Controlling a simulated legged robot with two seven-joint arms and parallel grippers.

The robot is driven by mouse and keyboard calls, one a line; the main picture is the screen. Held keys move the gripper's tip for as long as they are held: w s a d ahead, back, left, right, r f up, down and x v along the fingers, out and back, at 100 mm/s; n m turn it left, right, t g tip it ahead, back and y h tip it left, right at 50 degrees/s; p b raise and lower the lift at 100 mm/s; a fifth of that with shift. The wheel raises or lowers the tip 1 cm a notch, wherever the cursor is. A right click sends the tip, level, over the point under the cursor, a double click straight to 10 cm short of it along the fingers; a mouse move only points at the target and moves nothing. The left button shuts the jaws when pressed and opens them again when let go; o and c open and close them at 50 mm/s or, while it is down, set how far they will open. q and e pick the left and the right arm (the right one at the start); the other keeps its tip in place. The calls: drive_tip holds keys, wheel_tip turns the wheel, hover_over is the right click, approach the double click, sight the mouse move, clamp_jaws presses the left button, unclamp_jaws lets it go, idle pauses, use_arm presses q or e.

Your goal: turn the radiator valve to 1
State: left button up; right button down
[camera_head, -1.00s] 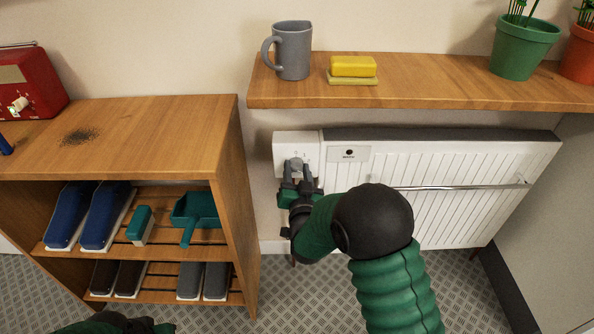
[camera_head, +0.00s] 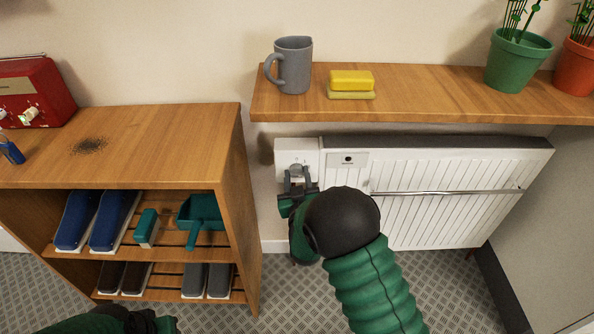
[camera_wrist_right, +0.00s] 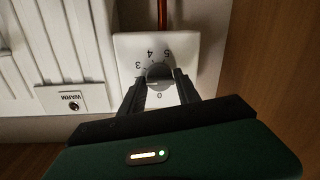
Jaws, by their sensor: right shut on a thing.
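The radiator valve is a grey round knob (camera_wrist_right: 158,74) on a white plate (camera_wrist_right: 185,48) at the radiator's left end. In the right wrist view, the plate appears upside down with 5, 4 and 3 legible and a 0 near the fingers. The knob's pointer cannot be made out clearly. My right gripper (camera_wrist_right: 160,90) is shut on the knob, one dark finger on each side. In the head view, the right gripper (camera_head: 298,182) reaches the plate (camera_head: 288,154) from below. A dark part of my left arm (camera_head: 120,322) shows at the bottom left; its jaws are unclear.
The white radiator (camera_head: 440,195) with a front rail lies right of the valve. A wooden shelf (camera_head: 430,95) above holds a grey mug (camera_head: 293,66), a yellow sponge (camera_head: 351,80) and plant pots. A wooden shoe rack (camera_head: 240,200) stands close on the left.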

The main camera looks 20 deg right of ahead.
drive_tip(key=n+p, duration=0.4)
drive_tip(key=n, duration=0.1)
drive_tip(key=shift+a+r+g+h, duration=0.15)
drive_tip(key=shift+g+h, duration=0.15)
drive_tip(key=shift+n+p, duration=1.5)
drive_tip(key=shift+n, duration=0.5)
drive_tip(key=shift+f, duration=0.2)
drive_tip(key=shift+a, duration=0.1)
drive_tip(key=c, duration=0.9)
unclamp_jaws()
